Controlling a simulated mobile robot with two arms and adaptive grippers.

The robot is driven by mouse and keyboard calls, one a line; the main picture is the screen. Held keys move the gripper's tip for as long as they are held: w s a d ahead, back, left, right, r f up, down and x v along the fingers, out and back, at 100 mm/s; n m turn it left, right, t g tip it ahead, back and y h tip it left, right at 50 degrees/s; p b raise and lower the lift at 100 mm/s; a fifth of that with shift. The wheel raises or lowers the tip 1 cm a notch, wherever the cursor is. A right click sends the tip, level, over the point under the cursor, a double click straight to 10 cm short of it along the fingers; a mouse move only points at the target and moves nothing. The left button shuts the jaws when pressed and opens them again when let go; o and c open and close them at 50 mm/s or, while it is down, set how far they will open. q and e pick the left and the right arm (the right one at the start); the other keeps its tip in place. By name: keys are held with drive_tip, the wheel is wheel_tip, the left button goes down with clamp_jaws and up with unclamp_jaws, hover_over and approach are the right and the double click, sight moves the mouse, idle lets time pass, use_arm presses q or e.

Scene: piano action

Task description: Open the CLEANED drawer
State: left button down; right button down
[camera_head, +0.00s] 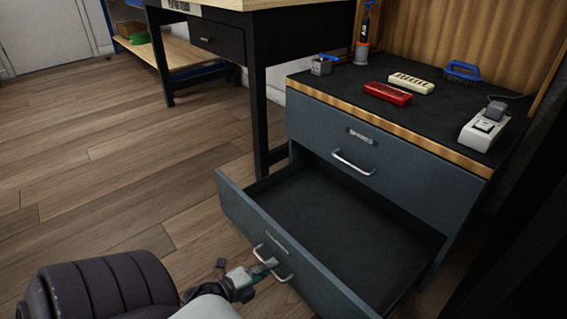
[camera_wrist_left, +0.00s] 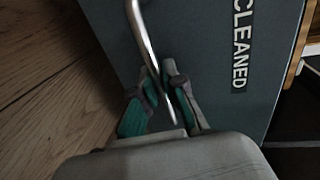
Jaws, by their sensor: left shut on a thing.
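The CLEANED drawer (camera_head: 335,231) is the lower drawer of the grey-blue cabinet. It stands pulled far out, and its dark inside looks empty. Its label (camera_wrist_left: 239,43) reads CLEANED in the left wrist view. My left gripper (camera_head: 266,267) is at the drawer front, shut on the metal drawer handle (camera_head: 285,275). In the left wrist view the handle (camera_wrist_left: 143,38) runs between the fingers of the left gripper (camera_wrist_left: 163,92). My right gripper is not in view.
The upper drawer (camera_head: 400,180) is shut. On the cabinet top lie a red block (camera_head: 388,94), a cream block (camera_head: 411,83), a blue brush (camera_head: 463,70) and a white device (camera_head: 484,128). A workbench (camera_head: 258,75) stands behind left. The wooden floor (camera_head: 110,190) at left is clear.

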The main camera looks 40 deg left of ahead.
use_arm(q)
drive_tip(key=shift+s, duration=0.65)
drive_tip(key=c, duration=1.2)
unclamp_jaws()
drive_tip(key=v, duration=1.2)
drive_tip(key=shift+a, duration=0.1)
